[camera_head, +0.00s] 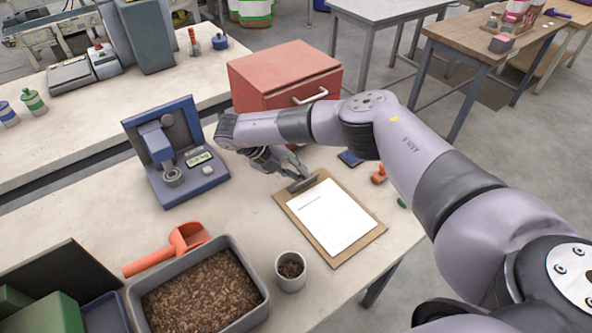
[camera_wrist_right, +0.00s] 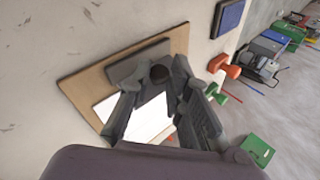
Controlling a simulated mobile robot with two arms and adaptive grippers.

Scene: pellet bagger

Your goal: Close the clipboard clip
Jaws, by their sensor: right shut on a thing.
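The clipboard (camera_head: 361,243) lies flat on the bench with a white sheet (camera_head: 333,217) on it. Its grey metal clip (camera_head: 303,184) is at the far end of the board. In the right wrist view the clip (camera_wrist_right: 125,70) shows as a dark grey bar across the brown board (camera_wrist_right: 88,84). My right gripper (camera_head: 299,177) comes down over the clip. My left gripper is in neither view.
A red drawer cabinet (camera_head: 282,72) stands behind my right gripper. A blue press-like device (camera_head: 190,165) is to the left. A grey tub of pellets (camera_head: 255,314), an orange scoop (camera_head: 160,256) and a small cup (camera_head: 290,283) stand nearer. Orange stamp (camera_head: 378,174) lies right of the board.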

